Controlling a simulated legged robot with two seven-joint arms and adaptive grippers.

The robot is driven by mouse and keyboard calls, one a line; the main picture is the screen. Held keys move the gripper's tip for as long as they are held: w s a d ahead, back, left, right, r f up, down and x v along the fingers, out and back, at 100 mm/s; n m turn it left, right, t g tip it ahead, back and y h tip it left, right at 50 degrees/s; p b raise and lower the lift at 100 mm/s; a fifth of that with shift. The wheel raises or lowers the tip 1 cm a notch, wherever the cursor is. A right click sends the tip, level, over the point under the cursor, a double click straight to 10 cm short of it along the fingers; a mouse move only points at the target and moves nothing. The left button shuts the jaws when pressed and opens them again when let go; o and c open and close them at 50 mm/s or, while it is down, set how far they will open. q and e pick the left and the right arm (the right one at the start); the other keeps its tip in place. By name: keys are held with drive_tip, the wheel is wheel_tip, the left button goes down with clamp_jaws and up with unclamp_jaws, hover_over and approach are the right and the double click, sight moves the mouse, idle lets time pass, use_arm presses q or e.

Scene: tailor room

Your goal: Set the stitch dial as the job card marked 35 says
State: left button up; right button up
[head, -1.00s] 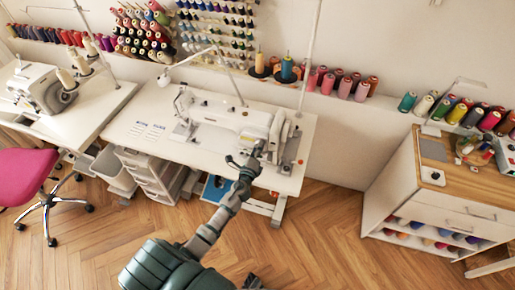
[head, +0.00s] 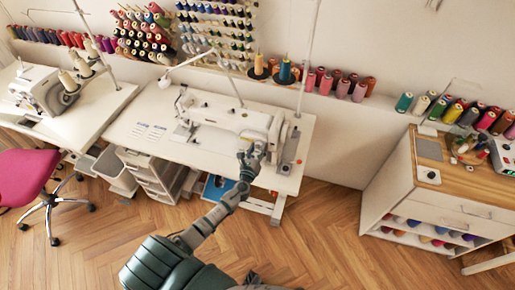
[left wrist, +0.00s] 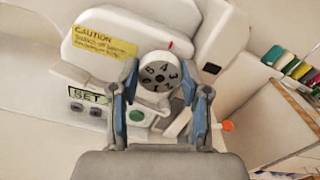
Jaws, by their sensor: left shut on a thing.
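My left gripper (left wrist: 161,84) is shut on the dial, one finger on each side. In the head view my left gripper (head: 250,157) is at the right part of the white sewing machine (head: 228,118) and hides the dial. Two paper cards (head: 140,129) (head: 157,133) lie on the table left of the machine; their print is too small to read.
By the dial are a yellow caution label (left wrist: 104,40), a SET panel (left wrist: 89,96), a green button (left wrist: 137,115) and an orange-tipped lever (left wrist: 227,126). A wooden-topped cabinet (head: 463,178) stands at the right, a pink chair (head: 25,172) at the left.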

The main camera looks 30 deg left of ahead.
use_arm(q)
drive_tip(key=shift+s+d+f+m, duration=0.15)
drive_tip(key=shift+s+f+m, duration=0.05)
drive_tip(key=shift+f+m, duration=0.35)
drive_tip(key=o, duration=0.9)
drive_tip(key=shift+o, duration=1.2)
drive_tip(key=shift+w+r, duration=0.15)
drive_tip(key=shift+r, duration=0.05)
drive_tip(key=v, duration=1.2)
drive_tip(key=shift+a+f, duration=0.1)
drive_tip(key=shift+a, duration=0.1)
